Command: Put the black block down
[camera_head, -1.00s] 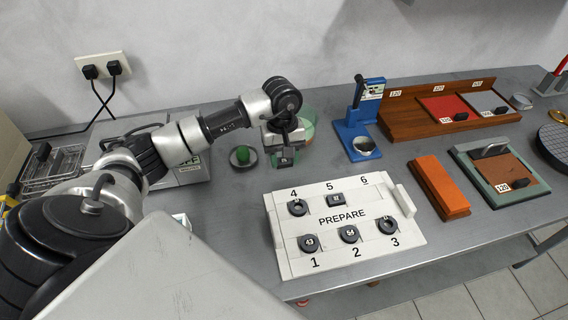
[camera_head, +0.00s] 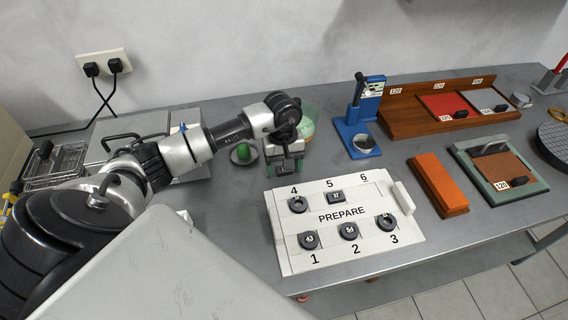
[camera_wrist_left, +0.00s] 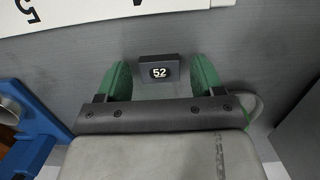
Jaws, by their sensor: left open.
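The black block (camera_wrist_left: 160,70), labelled 52, lies between the green fingertips in the left wrist view, with a gap showing on each side of it. It appears to rest on the grey bench top. My left gripper (camera_head: 285,164) points down just behind the white PREPARE board (camera_head: 282,247); it also shows in the left wrist view (camera_wrist_left: 162,78), open around the block. In the head view the fingers largely hide the block. My right gripper is not in view.
The board holds several dark pieces; its place 6 looks empty. A green ball in a dish (camera_head: 243,153) is left of the gripper, and a clear greenish bowl (camera_head: 307,122) stands close behind. A blue stand (camera_head: 352,135) and orange block (camera_head: 438,186) are to the right.

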